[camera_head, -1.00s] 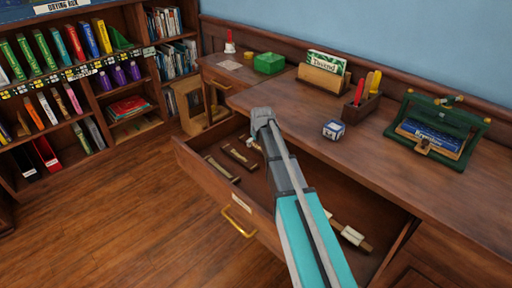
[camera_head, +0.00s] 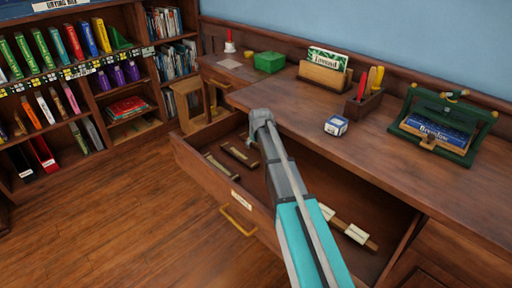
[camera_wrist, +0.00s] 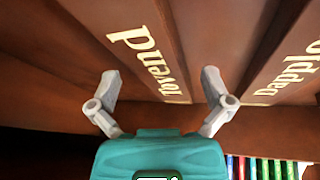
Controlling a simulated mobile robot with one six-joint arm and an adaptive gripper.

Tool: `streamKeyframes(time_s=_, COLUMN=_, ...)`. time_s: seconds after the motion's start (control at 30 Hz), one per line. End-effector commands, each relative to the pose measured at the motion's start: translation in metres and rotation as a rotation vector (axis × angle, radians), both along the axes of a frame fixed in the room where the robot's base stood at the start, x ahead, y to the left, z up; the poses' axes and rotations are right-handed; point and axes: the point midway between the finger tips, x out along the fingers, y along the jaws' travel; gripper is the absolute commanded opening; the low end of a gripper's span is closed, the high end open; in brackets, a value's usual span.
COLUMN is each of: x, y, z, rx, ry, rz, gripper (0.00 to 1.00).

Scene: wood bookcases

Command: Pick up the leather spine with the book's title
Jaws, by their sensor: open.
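Inside the open drawer (camera_head: 180,155), dark strips lie near my gripper (camera_head: 258,125), two of them short spines (camera_head: 222,167) (camera_head: 240,153) with pale lettering too small to read. In the wrist view, two brown leather spines show gold lettering. The other (camera_wrist: 262,70) starts with "Dapplo" and is cut off at the right. My gripper (camera_wrist: 158,88) is open and empty, close to the "ovend" spine; contact cannot be told.
More pale-marked strips (camera_head: 350,232) lie in the drawer's right part, beside my arm. On the desk stand a card holder (camera_head: 325,78), a pen box (camera_head: 363,104), a small white-blue box (camera_head: 336,126) and a green press with a blue book (camera_head: 437,132). Bookcases stand at left.

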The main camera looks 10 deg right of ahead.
Motion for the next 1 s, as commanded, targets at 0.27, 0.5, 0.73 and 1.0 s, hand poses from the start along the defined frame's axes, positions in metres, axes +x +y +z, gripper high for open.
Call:
streamKeyframes(time_s=0.27, x=0.0000, y=-0.0001, z=0.0003, rx=0.000, ry=0.000, rz=0.000, gripper=1.00)
streamKeyframes(time_s=0.5, x=0.0000, y=-0.0001, z=0.0002, rx=0.000, ry=0.000, rz=0.000, gripper=1.00)
streamKeyframes(time_s=0.73, x=-0.0001, y=0.0000, z=0.0003, rx=0.000, ry=0.000, rz=0.000, gripper=0.61)
streamKeyframes(time_s=1.0, x=-0.0001, y=0.0003, z=0.0002, rx=0.000, ry=0.000, rz=0.000, gripper=0.33)
